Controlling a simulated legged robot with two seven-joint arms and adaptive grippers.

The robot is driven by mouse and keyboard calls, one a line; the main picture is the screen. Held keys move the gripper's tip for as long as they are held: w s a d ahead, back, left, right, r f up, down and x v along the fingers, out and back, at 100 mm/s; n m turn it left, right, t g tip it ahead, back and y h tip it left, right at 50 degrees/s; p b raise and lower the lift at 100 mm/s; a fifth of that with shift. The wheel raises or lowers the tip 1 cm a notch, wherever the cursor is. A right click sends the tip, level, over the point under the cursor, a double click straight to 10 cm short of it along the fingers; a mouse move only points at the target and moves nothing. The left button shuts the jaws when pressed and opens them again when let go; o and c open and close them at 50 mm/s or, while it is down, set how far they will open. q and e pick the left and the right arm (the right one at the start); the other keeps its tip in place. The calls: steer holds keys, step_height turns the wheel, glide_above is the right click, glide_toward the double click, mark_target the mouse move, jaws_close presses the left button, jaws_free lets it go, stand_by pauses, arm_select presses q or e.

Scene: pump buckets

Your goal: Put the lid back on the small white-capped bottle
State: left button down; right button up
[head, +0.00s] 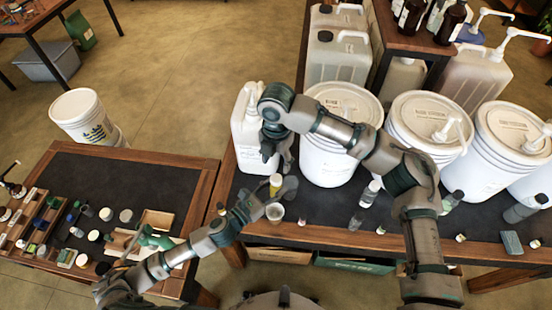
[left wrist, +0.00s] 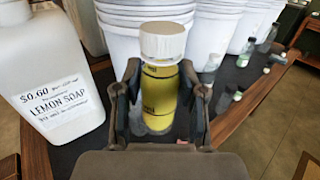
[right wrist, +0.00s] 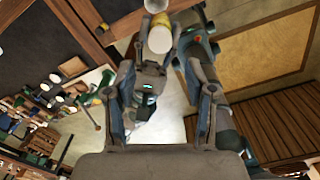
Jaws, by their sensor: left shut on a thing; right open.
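The small yellow bottle (left wrist: 160,100) stands upright between the fingers of my left gripper (left wrist: 160,78), which is shut on it. Its white lid (left wrist: 162,40) sits on top of the bottle; I cannot tell how tightly it is seated. In the head view the bottle (head: 275,187) is held near the table's left edge. My right gripper (head: 270,155) is open and empty above it, in front of the white soap jug (head: 247,135). In the right wrist view the white lid (right wrist: 160,39) shows beyond the open fingers of that gripper (right wrist: 166,75).
Large white buckets (head: 338,150) stand behind my right arm. Several small bottles (head: 369,193) dot the table's front. A lower table (head: 130,185) at left holds many small containers.

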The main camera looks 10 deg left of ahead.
mark_target(275, 178)
steer(key=shift+f, duration=4.05)
jaws_close()
steer(key=m, duration=0.6)
steer(key=shift+s+a+m, duration=0.1)
steer(key=shift+m, duration=0.3)
steer(key=m, duration=0.5)
steer(key=shift+m, duration=0.3)
steer(key=m, duration=0.5)
steer(key=shift+a, duration=0.15)
steer(key=m, duration=0.7)
steer(key=shift+o, duration=0.4)
jaws_free()
